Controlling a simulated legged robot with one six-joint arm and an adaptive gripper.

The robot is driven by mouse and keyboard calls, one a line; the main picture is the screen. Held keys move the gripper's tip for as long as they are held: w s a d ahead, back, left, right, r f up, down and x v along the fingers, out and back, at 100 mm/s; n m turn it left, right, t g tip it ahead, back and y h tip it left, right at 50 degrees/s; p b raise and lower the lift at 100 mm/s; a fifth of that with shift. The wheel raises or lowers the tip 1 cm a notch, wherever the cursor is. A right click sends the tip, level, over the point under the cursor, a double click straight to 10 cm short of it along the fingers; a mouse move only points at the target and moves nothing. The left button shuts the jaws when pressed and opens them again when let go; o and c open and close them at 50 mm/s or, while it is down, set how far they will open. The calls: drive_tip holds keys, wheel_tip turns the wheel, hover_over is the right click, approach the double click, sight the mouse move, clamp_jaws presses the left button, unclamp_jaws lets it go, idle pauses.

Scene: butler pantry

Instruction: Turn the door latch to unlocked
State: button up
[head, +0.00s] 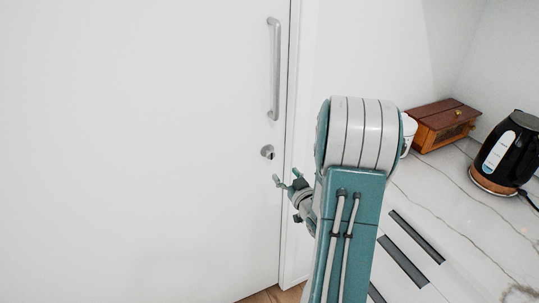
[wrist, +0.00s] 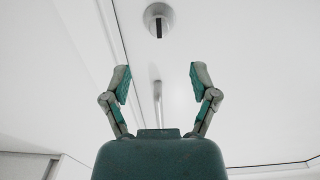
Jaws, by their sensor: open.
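The door latch (head: 267,152) is a small round silver fitting on the white door (head: 140,150), below the long bar handle (head: 274,70) near the door's right edge. In the wrist view the latch (wrist: 158,20) is a round plate at the top middle with a narrow dark piece pointing down in the picture. My gripper (head: 286,177) is just below and right of the latch in the head view. In the wrist view its two fingers (wrist: 160,76) are spread and empty, apart from the latch. The handle (wrist: 157,97) shows between them, further off.
A marble counter (head: 450,215) with dark slots runs along the right. A wooden box (head: 440,124) and a black kettle (head: 508,152) stand on it. The door frame (head: 296,150) is close to my gripper. The door's face left of the latch is clear.

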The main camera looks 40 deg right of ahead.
sight(272, 156)
drive_tip(key=x, duration=1)
drive_tip(key=shift+w+d, duration=0.1)
drive_tip(key=shift+w, duration=0.3)
drive_tip(key=shift+r, duration=0.1)
clamp_jaws()
